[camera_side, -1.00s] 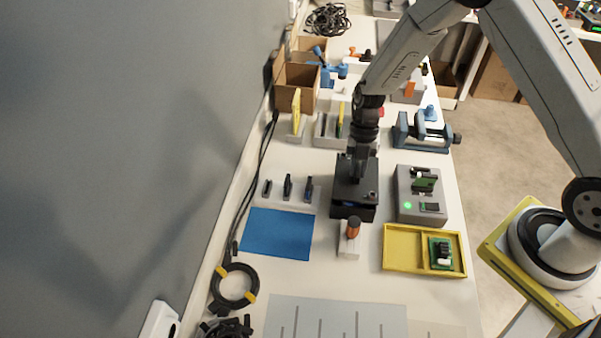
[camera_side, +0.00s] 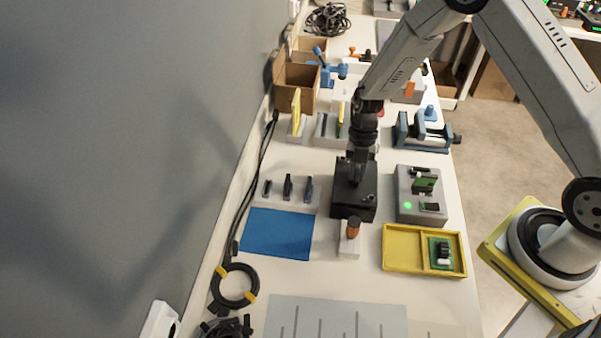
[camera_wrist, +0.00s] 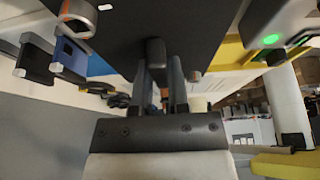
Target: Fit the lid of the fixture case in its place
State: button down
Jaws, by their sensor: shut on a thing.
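The fixture case (camera_side: 352,213) is a black box in the middle of the bench in the side view. Its dark lid (camera_side: 366,194) lies over the case top, and no gap shows between them from this side. I cannot tell whether every edge is seated. My gripper (camera_side: 355,181) points down over the lid and is shut on its knob. In the wrist view, the lid (camera_wrist: 185,30) fills the upper middle, and its knob (camera_wrist: 155,52) sits between the fingers of my gripper (camera_wrist: 158,72). The inside of the case is hidden.
A grey fixture with a green light (camera_side: 407,205) stands close on the right. An orange-topped tool (camera_side: 353,229) stands just in front. A yellow tray (camera_side: 403,263) and a blue mat (camera_side: 278,233) lie nearby. Small clamps (camera_side: 288,187) stand left. Cardboard boxes (camera_side: 296,85) are behind.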

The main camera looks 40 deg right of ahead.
jog(key=shift+f, duration=0.45)
jog(key=c, duration=0.5)
grip_release()
jog(key=shift+c, duration=0.2)
jog(key=shift+v, duration=3.95)
